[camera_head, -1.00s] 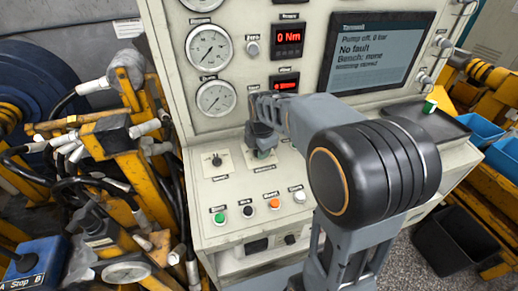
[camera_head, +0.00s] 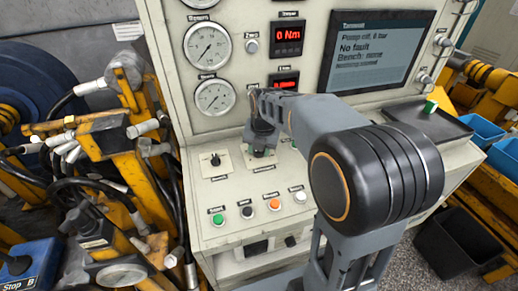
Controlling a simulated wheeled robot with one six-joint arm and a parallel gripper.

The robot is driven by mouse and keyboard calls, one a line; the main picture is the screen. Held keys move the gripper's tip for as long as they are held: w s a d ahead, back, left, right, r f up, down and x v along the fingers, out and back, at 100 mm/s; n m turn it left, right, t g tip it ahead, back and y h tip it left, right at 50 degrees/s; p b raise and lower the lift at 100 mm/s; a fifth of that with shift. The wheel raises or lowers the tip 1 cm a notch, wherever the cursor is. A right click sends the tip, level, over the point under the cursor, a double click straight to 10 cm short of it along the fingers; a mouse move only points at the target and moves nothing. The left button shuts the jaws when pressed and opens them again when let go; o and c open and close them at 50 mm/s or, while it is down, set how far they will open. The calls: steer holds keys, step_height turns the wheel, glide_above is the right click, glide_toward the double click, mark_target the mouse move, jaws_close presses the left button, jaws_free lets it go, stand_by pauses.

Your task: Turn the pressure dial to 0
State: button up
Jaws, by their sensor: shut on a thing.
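My gripper (camera_head: 261,136) is at the sloping control panel (camera_head: 240,188), shut on a dark dial on a small light plate (camera_head: 262,160). The dial is mostly hidden by the fingers and my arm, so its pointer and scale cannot be read. A second black knob (camera_head: 215,160) on its own plate is free to the left.
Round gauges (camera_head: 207,44) and red number displays (camera_head: 287,38) are above the panel. A row of green, black, orange and white buttons (camera_head: 274,204) lies in front of my gripper. Yellow frames with hoses (camera_head: 110,150) crowd the left side.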

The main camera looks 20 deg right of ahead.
mark_target(264, 162)
steer(key=shift+n, duration=0.4)
steer(key=o, duration=0.9)
steer(key=s+r, duration=0.1)
steer(key=r, duration=0.8)
steer(key=s+r, duration=0.1)
steer(key=r, duration=0.3)
steer(key=shift+s+d+r, duration=0.3)
